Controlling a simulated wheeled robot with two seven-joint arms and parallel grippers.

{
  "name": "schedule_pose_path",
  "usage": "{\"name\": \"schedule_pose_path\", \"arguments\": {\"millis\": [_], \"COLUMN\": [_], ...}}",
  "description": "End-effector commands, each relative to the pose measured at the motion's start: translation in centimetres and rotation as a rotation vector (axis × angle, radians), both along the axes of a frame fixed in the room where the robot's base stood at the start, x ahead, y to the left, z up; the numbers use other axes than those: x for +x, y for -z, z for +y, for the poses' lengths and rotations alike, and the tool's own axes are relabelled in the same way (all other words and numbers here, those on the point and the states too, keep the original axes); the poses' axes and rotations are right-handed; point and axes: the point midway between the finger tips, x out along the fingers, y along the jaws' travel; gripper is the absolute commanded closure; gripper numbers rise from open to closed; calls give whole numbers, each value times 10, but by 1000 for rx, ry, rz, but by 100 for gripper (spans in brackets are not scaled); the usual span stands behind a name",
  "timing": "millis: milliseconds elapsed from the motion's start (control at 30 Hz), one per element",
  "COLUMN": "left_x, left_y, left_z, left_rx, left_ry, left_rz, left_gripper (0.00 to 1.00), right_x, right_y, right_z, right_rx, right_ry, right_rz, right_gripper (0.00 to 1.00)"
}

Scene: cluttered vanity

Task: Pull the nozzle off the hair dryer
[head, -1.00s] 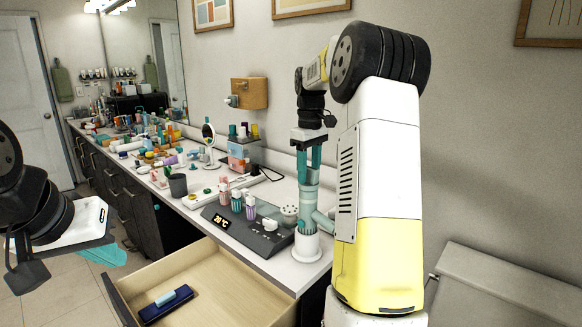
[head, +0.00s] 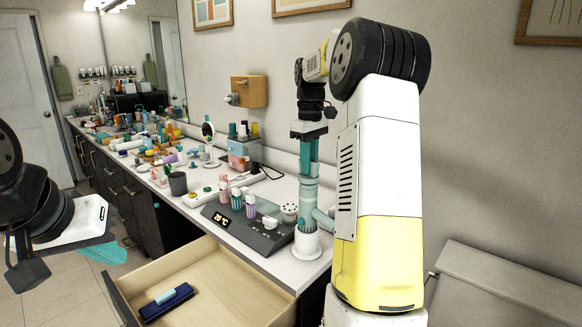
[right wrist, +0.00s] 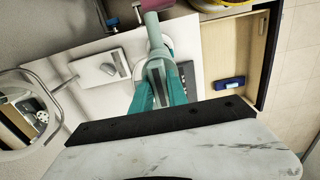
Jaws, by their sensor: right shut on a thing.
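The grey-green hair dryer (head: 305,226) stands upright in a white round holder (head: 306,246) at the counter's near right end. Its handle (head: 322,221) sticks out to the right, partly behind my right arm. My right gripper (head: 309,172) points down from above, its teal fingers shut on the nozzle at the dryer's upper end. In the right wrist view, the nozzle (right wrist: 155,71) lies between the fingers and the dryer body (right wrist: 151,25) is beyond them. Whether a gap shows between nozzle and body is unclear. My left gripper (head: 103,253) hangs at the left, away from the counter; its finger gap is hidden.
An open drawer (head: 215,284) holding a dark blue case (head: 166,303) juts out below. A dark cup (head: 178,184) and much clutter fill the counter further back.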

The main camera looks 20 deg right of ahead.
Motion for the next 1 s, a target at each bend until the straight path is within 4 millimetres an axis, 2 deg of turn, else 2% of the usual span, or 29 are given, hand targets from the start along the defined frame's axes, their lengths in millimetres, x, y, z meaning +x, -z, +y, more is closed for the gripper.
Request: {"name": "schedule_pose_path", "arguments": {"millis": [200,567,1000], "left_x": [0,0,0], "left_y": [0,0,0], "left_z": [0,0,0], "left_rx": [0,0,0], "left_ry": [0,0,0], "left_rz": [0,0,0], "left_gripper": [100,100,100], "right_x": [0,0,0], "right_y": [-8,-9,-35], "right_z": [0,0,0], "right_rx": [0,0,0], "right_ry": [0,0,0], "right_rz": [-1,-1,-1], "right_gripper": [100,100,100]}}
